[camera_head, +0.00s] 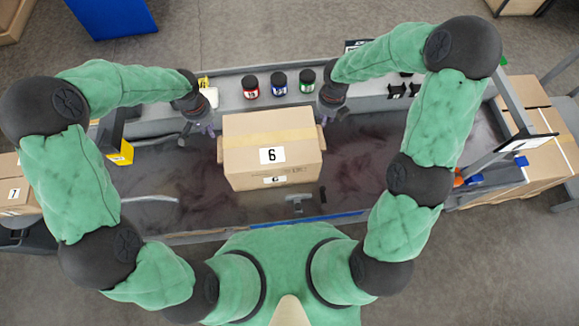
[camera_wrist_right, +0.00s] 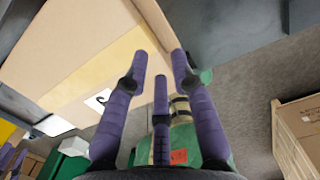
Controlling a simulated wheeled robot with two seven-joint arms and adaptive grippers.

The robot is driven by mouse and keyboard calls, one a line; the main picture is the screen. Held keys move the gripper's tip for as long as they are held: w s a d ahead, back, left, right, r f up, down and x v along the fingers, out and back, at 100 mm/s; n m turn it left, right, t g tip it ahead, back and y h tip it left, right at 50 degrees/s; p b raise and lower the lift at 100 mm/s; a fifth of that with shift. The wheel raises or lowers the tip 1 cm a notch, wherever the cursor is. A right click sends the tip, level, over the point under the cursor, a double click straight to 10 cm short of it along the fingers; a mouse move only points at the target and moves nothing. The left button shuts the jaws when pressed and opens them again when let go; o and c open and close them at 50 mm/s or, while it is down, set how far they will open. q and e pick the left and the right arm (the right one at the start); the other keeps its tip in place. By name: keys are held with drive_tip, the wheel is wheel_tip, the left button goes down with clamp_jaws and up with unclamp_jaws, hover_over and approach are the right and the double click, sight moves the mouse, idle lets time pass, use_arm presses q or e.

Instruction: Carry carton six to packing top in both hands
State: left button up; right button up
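Carton six (camera_head: 272,140) is a closed brown box with tan tape and "6" labels. It is over the middle of the dark, glossy table top (camera_head: 165,185); whether it rests there or is slightly raised is hard to tell. My left gripper (camera_head: 198,132) is just off the carton's far left side, its purple fingers spread and empty. My right gripper (camera_head: 328,112) is by the far right corner, partly hidden under its wrist. In the right wrist view the carton (camera_wrist_right: 75,55) fills the upper left, and my right gripper's purple fingers (camera_wrist_right: 160,65) are spread with nothing between them.
Red, blue and green-labelled jars (camera_head: 279,84) stand on the grey shelf behind the carton. A yellow-and-black box (camera_head: 121,153) is at the table's left. A tilted grey stand (camera_head: 510,150) is at the right end, with other cartons (camera_head: 545,125) beyond. Carton seven (camera_head: 14,192) is far left.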

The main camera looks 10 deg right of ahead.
wheel_tip(320, 180, up, 2)
drive_tip(key=shift+r, duration=0.1)
drive_tip(key=shift+s, duration=0.2)
idle(0.6)
